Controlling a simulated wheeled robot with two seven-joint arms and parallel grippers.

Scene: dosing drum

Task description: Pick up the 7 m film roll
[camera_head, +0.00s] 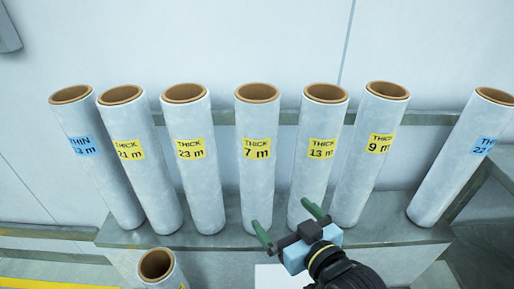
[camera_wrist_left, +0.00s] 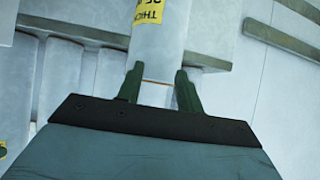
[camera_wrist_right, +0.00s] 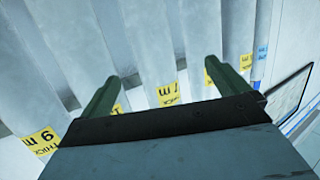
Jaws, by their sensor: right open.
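The 7 m film roll (camera_head: 255,185) is a pale upright cylinder with a brown core and a yellow THICK label, standing mid-row on a grey ledge. In the head view my right gripper (camera_head: 290,224) is open and empty, in front of the lower ends of the 7 m and 13 m rolls, with its left fingertip near the 7 m roll. The right wrist view shows its spread fingers (camera_wrist_right: 163,75) with nothing between them.
On the ledge (camera_head: 225,240) stand the 13 m (camera_head: 320,150), 9 m (camera_head: 368,170) and 23 m (camera_head: 190,150) rolls. More rolls stand at both ends. Another roll (camera_head: 157,264) shows at the bottom left. A pale wall (camera_head: 250,40) is behind.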

